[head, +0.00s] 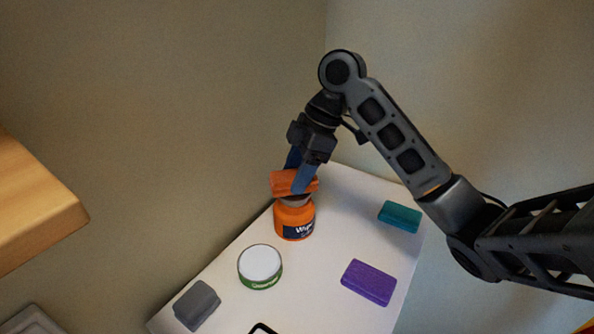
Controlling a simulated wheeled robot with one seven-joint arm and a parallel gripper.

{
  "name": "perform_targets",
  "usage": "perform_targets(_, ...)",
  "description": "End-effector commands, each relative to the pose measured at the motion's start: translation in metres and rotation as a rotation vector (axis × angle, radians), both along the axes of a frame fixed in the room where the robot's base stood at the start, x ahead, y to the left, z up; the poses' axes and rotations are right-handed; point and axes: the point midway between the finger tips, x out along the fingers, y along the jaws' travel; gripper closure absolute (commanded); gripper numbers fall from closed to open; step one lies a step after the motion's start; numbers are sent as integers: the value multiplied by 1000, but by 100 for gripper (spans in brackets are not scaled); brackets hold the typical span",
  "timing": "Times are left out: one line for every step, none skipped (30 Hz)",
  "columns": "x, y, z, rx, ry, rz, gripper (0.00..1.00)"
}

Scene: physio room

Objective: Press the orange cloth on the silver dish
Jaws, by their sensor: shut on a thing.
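My gripper (298,180) is shut on the orange cloth (282,181), which looks like a thick folded block. It holds the cloth directly above an orange tub (294,222) with a dark label, near the back of the white table (320,265). The cloth hides part of the tub's top. I cannot tell whether the cloth touches the tub. No silver dish can be clearly made out in the head view.
A green tin with a white top (260,264), a grey block (196,305), a purple block (368,282) and a teal block (400,216) lie on the table. A dark-rimmed thing (262,328) is cut off below. A wooden edge (40,205) juts in at left.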

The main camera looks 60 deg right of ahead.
Motion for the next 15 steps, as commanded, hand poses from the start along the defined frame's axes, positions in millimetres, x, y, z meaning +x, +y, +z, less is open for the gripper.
perform_targets(0,0,-1,0,0,0,66)
perform_targets(0,0,-1,0,0,0,66)
perform_targets(0,0,-2,0,0,0,66)
perform_targets(0,0,-2,0,0,0,66)
perform_targets(0,0,-2,0,0,0,66)
perform_targets(0,0,-3,0,0,0,66)
perform_targets(0,0,-3,0,0,0,66)
perform_targets(0,0,-4,0,0,0,66)
perform_targets(0,0,-4,0,0,0,66)
perform_targets(0,0,-4,0,0,0,66)
perform_targets(0,0,-5,0,0,0,66)
perform_targets(0,0,-5,0,0,0,66)
perform_targets(0,0,-5,0,0,0,66)
perform_targets(0,0,-6,0,0,0,66)
perform_targets(0,0,-6,0,0,0,66)
